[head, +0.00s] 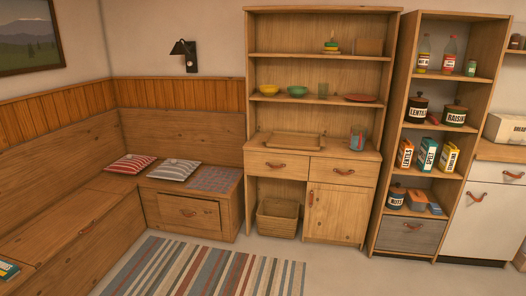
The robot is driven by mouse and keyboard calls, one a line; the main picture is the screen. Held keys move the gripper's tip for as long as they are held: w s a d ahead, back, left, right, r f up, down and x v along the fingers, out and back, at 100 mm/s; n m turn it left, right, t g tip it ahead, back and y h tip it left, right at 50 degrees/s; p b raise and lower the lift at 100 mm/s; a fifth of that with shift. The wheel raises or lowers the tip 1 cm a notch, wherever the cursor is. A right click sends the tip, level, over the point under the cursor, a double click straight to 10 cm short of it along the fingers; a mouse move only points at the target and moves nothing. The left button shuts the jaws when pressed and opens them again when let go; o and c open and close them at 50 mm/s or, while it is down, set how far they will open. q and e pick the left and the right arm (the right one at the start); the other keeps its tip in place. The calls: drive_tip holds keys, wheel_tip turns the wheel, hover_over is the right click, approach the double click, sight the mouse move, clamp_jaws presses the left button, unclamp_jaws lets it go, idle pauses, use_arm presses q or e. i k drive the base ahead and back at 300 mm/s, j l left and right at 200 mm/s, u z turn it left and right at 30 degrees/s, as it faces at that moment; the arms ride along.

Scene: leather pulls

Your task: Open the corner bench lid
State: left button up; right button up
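The wooden corner bench (62,244) runs along the left wall and turns along the back wall. A lid panel (60,222) lies flat and shut in the seat of its left part, with a small pull (86,228) near its front edge. A red striped cushion (132,163), a grey striped cushion (173,169) and a patterned cloth (213,179) lie on the back part of the seat. Neither of my grippers is in view.
A book (8,269) lies on the bench at the lower left. A striped rug (200,270) covers the floor before the bench. A hutch (315,165) stands right of the bench, then a tall shelf (480,105) with jars and boxes and a white cabinet (485,220).

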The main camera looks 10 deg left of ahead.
sight(35, 247)
drive_tip(key=i+u, duration=0.3)
drive_tip(key=i, duration=0.2)
drive_tip(key=i+u, duration=0.3)
drive_tip(key=i, duration=0.2)
drive_tip(key=i+l+u, duration=0.15)
drive_tip(key=i+u, duration=0.15)
drive_tip(key=i, duration=0.15)
drive_tip(key=i+l+u, duration=0.3)
drive_tip(key=i, duration=0.15)
